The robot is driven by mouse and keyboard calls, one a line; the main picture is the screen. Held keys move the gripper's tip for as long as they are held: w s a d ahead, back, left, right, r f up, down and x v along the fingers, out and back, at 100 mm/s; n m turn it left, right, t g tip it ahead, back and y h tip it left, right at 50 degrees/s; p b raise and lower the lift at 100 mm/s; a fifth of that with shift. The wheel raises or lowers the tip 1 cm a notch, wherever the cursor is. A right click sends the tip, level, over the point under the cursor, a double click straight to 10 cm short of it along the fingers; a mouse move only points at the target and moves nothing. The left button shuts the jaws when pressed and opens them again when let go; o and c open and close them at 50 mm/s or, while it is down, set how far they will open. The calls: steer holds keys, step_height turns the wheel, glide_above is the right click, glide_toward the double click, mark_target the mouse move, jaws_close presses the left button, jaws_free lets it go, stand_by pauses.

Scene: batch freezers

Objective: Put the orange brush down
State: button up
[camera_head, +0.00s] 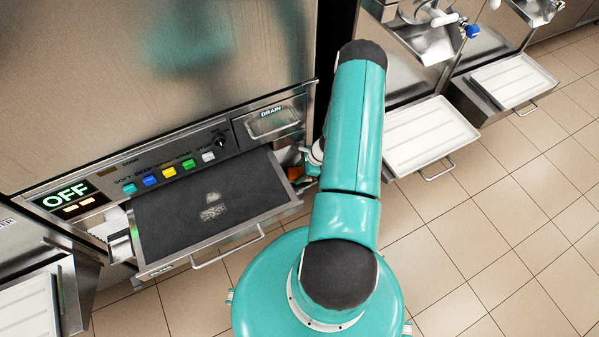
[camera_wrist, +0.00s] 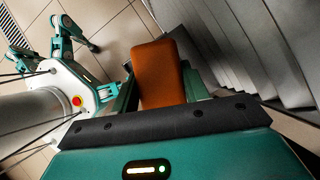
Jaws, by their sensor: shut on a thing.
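The orange brush (camera_wrist: 158,72) shows in the wrist view as an orange block between the two fingers. My gripper (camera_wrist: 161,88) is shut on it and holds it in front of the palm. In the head view only a small orange-brown part of the brush (camera_head: 295,173) shows, just right of the pulled-out drawer, beside my arm. My gripper there is mostly hidden behind the arm. I cannot tell whether the brush touches anything besides the fingers.
A pulled-out drawer (camera_head: 162,231) with a dark, marked surface and a front handle stands under the OFF panel (camera_head: 64,199). White trays (camera_head: 428,134) stick out from machines at the right. Tiled floor (camera_head: 480,235) is clear at the lower right.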

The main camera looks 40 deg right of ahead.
steer(key=shift+f, duration=0.4)
steer(key=shift+f, duration=0.15)
steer(key=o, duration=1.1)
steer(key=shift+r, duration=0.45)
steer(key=v, duration=1.2)
steer(key=shift+r, duration=0.15)
